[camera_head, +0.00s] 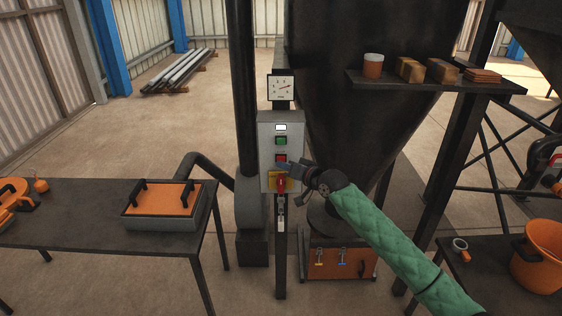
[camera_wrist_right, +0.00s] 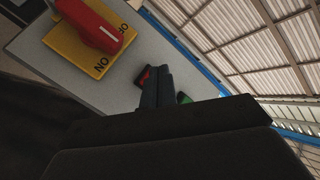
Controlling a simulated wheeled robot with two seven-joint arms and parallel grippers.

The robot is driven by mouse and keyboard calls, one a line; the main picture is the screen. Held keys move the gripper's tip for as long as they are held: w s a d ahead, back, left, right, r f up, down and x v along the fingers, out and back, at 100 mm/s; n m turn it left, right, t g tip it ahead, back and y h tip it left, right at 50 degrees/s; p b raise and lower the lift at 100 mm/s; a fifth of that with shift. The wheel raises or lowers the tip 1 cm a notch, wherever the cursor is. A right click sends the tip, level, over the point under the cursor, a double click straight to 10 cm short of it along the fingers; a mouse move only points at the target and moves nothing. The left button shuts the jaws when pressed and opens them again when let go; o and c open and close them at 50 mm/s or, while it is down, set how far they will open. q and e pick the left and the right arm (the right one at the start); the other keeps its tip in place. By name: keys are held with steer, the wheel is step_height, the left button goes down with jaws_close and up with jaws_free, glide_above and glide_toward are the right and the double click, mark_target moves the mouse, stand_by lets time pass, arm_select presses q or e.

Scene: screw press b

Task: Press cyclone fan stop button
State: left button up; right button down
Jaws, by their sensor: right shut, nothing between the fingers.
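The grey control box (camera_head: 266,152) stands on a post in the middle of the head view. It carries a white lamp (camera_head: 281,127), a green button (camera_head: 281,141), a red button (camera_head: 281,158) and a red rotary switch (camera_head: 280,184) on a yellow plate. My right gripper (camera_head: 281,166) is shut and empty, its tips right at the red button. In the right wrist view the shut fingers (camera_wrist_right: 156,82) overlap the red button (camera_wrist_right: 145,77) and partly hide it; I cannot tell whether they touch it. The green button (camera_wrist_right: 184,98) shows just beyond. My left gripper is not in view.
A dial gauge (camera_head: 281,88) sits above the box. A black hopper (camera_head: 352,85) stands close behind it. A dark table (camera_head: 60,231) with an orange-lidded case (camera_head: 160,198) is at left. A shelf (camera_head: 430,84) with a cup and boxes is at upper right.

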steer(key=shift+w, duration=0.3)
steer(key=shift+w+b, duration=0.3)
steer(key=shift+w, duration=0.1)
stand_by(0.8)
steer(key=shift+s, duration=0.15)
steer(key=shift+s+p, duration=0.65)
steer(key=shift+s, duration=0.05)
steer(key=s+p, duration=0.3)
steer(key=s, duration=0.2)
stand_by(0.6)
stand_by(0.5)
